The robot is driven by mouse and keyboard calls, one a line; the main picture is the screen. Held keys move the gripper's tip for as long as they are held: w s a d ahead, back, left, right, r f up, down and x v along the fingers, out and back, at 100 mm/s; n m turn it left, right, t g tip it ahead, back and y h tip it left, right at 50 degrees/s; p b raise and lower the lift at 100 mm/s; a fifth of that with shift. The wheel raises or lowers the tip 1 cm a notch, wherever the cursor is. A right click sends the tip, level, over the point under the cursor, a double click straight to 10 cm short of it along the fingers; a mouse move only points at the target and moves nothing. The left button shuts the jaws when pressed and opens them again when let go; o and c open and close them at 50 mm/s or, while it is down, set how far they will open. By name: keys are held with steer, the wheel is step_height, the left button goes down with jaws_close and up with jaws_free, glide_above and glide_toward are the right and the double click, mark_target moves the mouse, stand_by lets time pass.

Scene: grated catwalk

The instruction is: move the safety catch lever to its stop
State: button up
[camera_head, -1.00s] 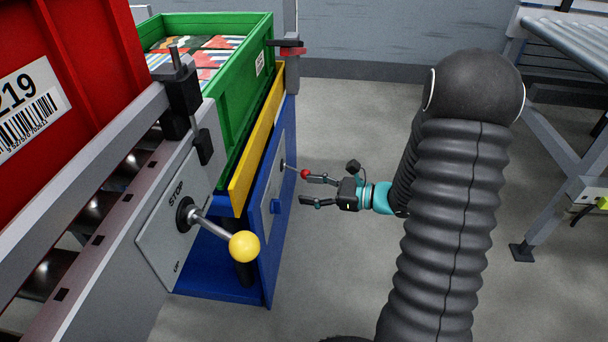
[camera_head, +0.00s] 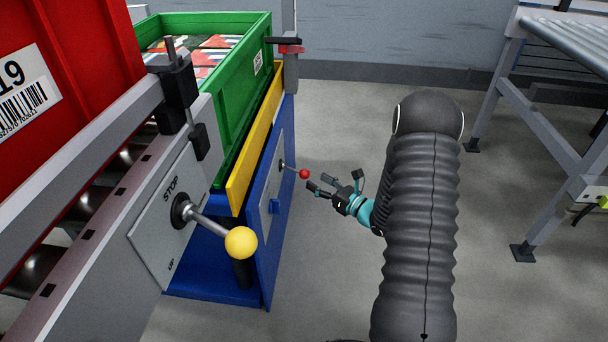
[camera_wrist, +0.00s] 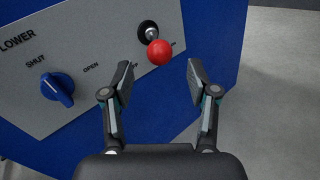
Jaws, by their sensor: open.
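A lever with a red ball knob (camera_head: 304,174) sticks out of the grey plate on the blue lift's side. In the wrist view the red ball (camera_wrist: 160,53) lies just beyond my fingertips, roughly between their lines. A second lever with a yellow ball (camera_head: 241,242) stands nearer, on a grey plate (camera_head: 160,220) marked STOP. No readable label shows which lever is the safety catch. My gripper (camera_head: 320,185) is open and empty, right of the red ball and apart from it. The fingers (camera_wrist: 160,78) point towards the red lever's panel.
A blue knob (camera_wrist: 58,88) marked SHUT and OPEN sits beside the red lever. A green crate (camera_head: 240,105) stands above, behind a yellow bar (camera_head: 254,140). A red crate (camera_head: 75,60) is at left. A roller conveyor (camera_head: 570,45) stands right. Floor between is clear.

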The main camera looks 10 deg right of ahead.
mark_target(304, 173)
steer(key=shift+x, duration=3.2)
jaws_close()
